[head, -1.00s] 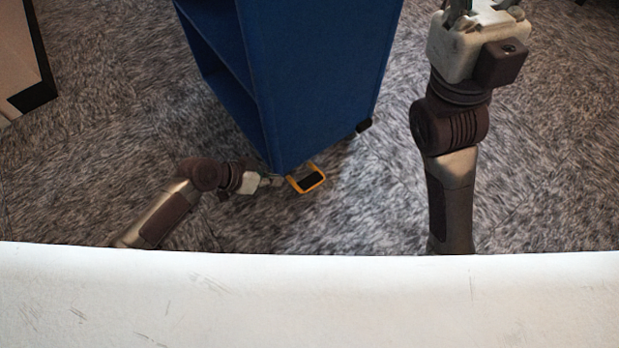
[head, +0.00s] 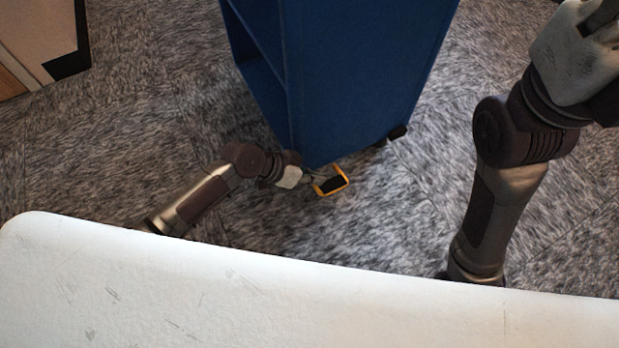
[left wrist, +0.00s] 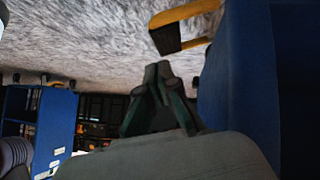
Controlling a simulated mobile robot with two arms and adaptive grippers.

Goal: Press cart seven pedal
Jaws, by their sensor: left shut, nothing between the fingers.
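The blue cart (head: 365,75) stands in front of me, its side panel also at the right of the left wrist view (left wrist: 240,85). A yellow-framed pedal with a black pad (head: 331,186) sticks out low at its near bottom edge. The pedal also shows at the top of the left wrist view (left wrist: 165,38). My left gripper (head: 310,178) is low at the cart's near corner, just left of the pedal. In the left wrist view its fingertips (left wrist: 158,68) are together, empty, with a small gap to the pedal. My right arm is raised at the right; its fingers are mostly cut off.
A dark caster (head: 397,132) shows under the cart's right side. A beige and wood piece of furniture (head: 40,40) stands at the far left. Another blue shelved cart (left wrist: 40,125) shows in the left wrist view. Grey carpet (head: 150,120) around the cart is clear.

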